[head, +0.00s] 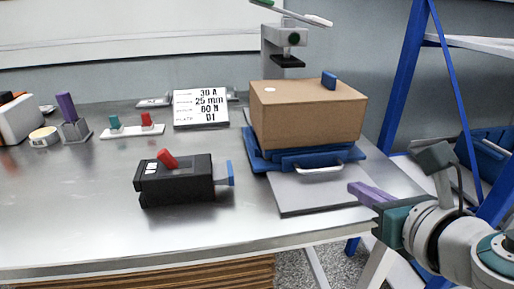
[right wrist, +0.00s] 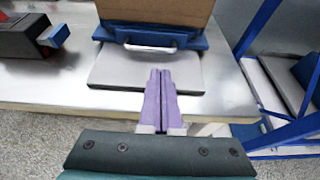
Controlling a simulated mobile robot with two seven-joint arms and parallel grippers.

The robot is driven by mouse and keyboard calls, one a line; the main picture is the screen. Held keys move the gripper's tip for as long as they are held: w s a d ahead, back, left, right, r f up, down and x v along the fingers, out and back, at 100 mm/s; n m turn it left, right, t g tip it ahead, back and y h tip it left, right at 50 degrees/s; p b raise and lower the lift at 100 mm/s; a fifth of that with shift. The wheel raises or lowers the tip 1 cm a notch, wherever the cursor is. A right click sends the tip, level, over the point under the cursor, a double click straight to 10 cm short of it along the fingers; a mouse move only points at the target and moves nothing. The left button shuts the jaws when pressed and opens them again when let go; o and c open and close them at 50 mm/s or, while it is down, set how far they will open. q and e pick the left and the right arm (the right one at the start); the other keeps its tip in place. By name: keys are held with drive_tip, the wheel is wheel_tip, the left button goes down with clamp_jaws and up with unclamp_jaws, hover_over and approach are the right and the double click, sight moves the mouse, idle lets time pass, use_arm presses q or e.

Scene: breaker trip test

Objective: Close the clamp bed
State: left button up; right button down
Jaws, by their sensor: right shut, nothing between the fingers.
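The clamp bed (head: 264,160) is a blue sled with a white handle (head: 318,169) on its front, resting on a grey base plate (head: 316,194). A brown box (head: 308,115) sits on the bed under the press head (head: 288,60). My right gripper (head: 355,191), with purple fingers, is shut and empty at the plate's right front. In the right wrist view its fingertips (right wrist: 160,73) point toward the handle (right wrist: 150,48) across the bare plate (right wrist: 112,70), apart from the handle. My left gripper is not in view.
A black breaker (head: 180,182) with a red lever and blue end tab lies left of the plate. A sign (head: 200,107), red and teal pieces on a white strip, and a purple piece in a grey holder stand behind. Blue frame posts (head: 402,75) rise at right.

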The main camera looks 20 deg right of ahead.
sight(338, 191)
drive_tip(key=b+x, duration=0.1)
drive_tip(key=x, duration=0.5)
drive_tip(key=shift+f+b, duration=0.1)
drive_tip(key=shift+b, duration=0.25)
drive_tip(key=shift+w+f, duration=0.15)
drive_tip(key=shift+w, duration=0.35)
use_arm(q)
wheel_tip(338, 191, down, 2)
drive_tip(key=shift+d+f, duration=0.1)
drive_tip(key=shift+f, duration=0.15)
